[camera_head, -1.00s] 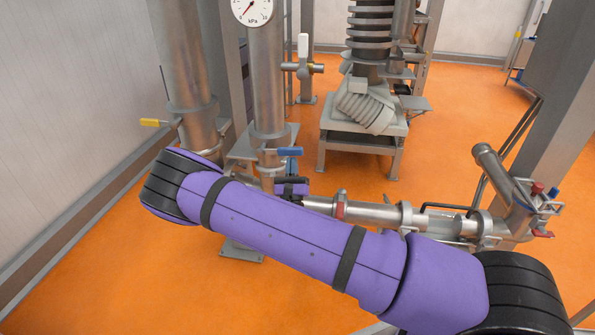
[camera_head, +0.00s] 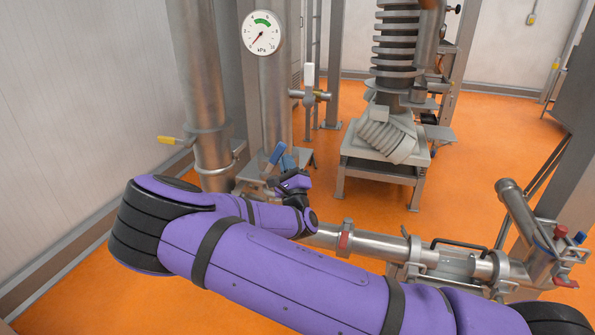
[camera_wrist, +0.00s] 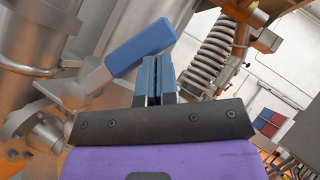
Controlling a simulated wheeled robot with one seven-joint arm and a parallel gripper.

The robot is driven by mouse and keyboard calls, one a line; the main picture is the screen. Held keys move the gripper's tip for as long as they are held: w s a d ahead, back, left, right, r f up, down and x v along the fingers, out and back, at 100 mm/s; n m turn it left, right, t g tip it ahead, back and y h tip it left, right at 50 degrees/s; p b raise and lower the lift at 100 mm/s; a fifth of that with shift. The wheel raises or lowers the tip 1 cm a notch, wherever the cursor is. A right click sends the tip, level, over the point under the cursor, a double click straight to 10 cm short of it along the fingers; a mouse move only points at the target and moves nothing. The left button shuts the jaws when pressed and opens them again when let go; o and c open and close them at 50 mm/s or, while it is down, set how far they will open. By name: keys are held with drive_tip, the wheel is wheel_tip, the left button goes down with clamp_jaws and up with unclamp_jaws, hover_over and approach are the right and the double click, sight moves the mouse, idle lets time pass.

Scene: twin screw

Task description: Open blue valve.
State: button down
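The blue valve handle (camera_head: 276,153) is on the pipework below the gauge, tilted in the head view. In the wrist view, the blue handle (camera_wrist: 141,47) slants up to the right from its silver stem. My gripper (camera_head: 288,163) is beside the handle, to its right. In the wrist view, the blue-grey fingers of my gripper (camera_wrist: 158,75) are close together with only a thin dark gap and nothing seen between them. They are just right of and below the handle; whether they touch it I cannot tell.
A yellow-handled valve (camera_head: 171,140) is on the thick pipe at left. A gauge (camera_head: 262,33) and a white-handled valve (camera_head: 309,78) are above. A horizontal steel pipe (camera_head: 370,246) runs to the right. Orange floor is open behind it.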

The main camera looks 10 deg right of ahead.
sight(278, 150)
drive_tip(key=shift+w+a+r, duration=0.3)
drive_tip(key=shift+a+r, duration=0.25)
drive_tip(key=shift+w+a+r, duration=0.3)
drive_tip(key=shift+a+r, duration=0.2)
drive_tip(key=shift+w+a+r, duration=0.2)
drive_tip(key=shift+w+a, duration=0.05)
drive_tip(key=shift+a, duration=0.15)
drive_tip(key=shift+w+a+r, duration=0.2)
drive_tip(key=shift+a, duration=0.2)
